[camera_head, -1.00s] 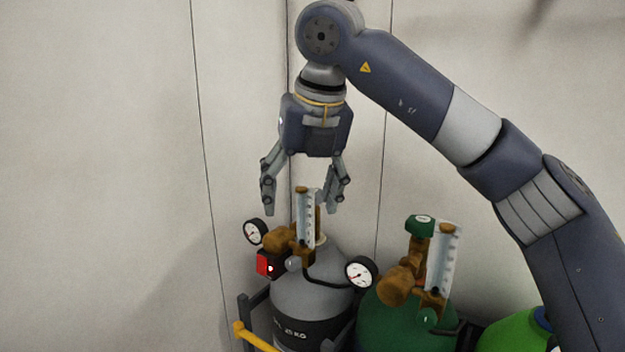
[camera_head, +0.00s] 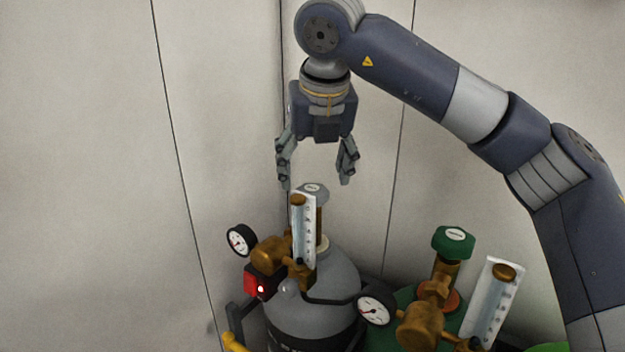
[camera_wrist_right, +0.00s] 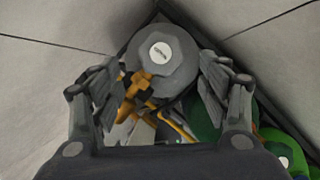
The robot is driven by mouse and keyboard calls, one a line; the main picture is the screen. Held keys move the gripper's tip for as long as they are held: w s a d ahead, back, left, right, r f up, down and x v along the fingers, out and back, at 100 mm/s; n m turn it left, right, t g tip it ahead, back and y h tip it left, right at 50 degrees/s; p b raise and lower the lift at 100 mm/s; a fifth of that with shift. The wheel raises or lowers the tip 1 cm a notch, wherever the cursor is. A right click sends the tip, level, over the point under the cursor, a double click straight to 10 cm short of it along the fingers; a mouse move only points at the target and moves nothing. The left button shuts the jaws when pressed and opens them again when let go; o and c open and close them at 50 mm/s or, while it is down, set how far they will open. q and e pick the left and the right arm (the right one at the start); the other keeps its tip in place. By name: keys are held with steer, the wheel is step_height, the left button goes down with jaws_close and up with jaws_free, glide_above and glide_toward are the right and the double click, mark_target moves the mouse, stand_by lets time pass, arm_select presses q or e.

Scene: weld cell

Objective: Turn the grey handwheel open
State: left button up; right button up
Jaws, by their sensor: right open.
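The grey handwheel (camera_head: 313,192) sits on top of the grey cylinder (camera_head: 330,272), partly hidden behind the flowmeter tube. In the right wrist view the handwheel (camera_wrist_right: 160,58) is an eight-sided grey knob with a white label, seen from above, past the fingertips and roughly midway between them. My right gripper (camera_head: 317,184) is open, points down and is empty, with its fingertips just above and on either side of the handwheel. I cannot tell if they touch it. The right wrist view also shows both fingers (camera_wrist_right: 160,100) spread apart. My left gripper is not in view.
A brass regulator (camera_head: 270,252) with a flowmeter tube (camera_head: 303,232), gauges (camera_head: 241,240) and a red-lit box (camera_head: 257,285) crowds the grey cylinder's front. To the right stands a green cylinder with a green handwheel (camera_head: 453,241). Pale walls close the back; the left side is clear.

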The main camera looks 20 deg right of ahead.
mark_target(313, 189)
steer(key=x, duration=0.3)
steer(key=shift+w+d+f+p, duration=0.15)
steer(key=shift+w+p, duration=0.25)
steer(key=shift+w, duration=0.05)
steer(key=shift+x, duration=0.9)
steer(key=shift+s+f, duration=0.1)
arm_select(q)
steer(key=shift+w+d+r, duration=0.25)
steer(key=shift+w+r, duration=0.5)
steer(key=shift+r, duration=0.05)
arm_select(e)
steer(key=c, duration=1.1)
